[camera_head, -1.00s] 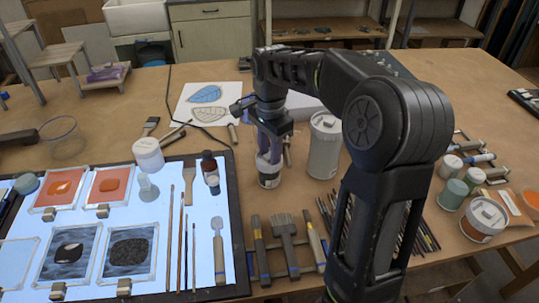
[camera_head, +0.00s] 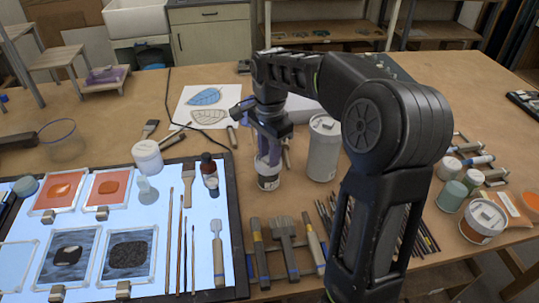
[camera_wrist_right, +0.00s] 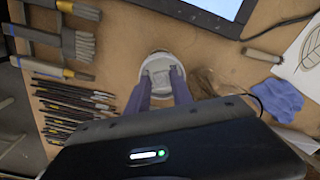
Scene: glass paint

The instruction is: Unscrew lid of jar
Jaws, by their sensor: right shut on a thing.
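A small jar (camera_head: 268,182) with a pale, dark-marked side stands upright on the table, just right of the light panel. My right gripper (camera_head: 268,155) points down over the jar and its fingers are shut on the jar's top. In the right wrist view, the pale round lid (camera_wrist_right: 160,73) with a raised squarish middle sits between the two purplish fingers (camera_wrist_right: 161,88). Part of the jar's top is hidden by the fingers in the head view. My left gripper is not in view.
A tall white container (camera_head: 323,150) stands close right of the jar. The light panel (camera_head: 232,240) with glass pieces and brushes lies left. Wide brushes (camera_head: 285,245) and thin tools lie in front. Several pots (camera_head: 483,221) stand at the right.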

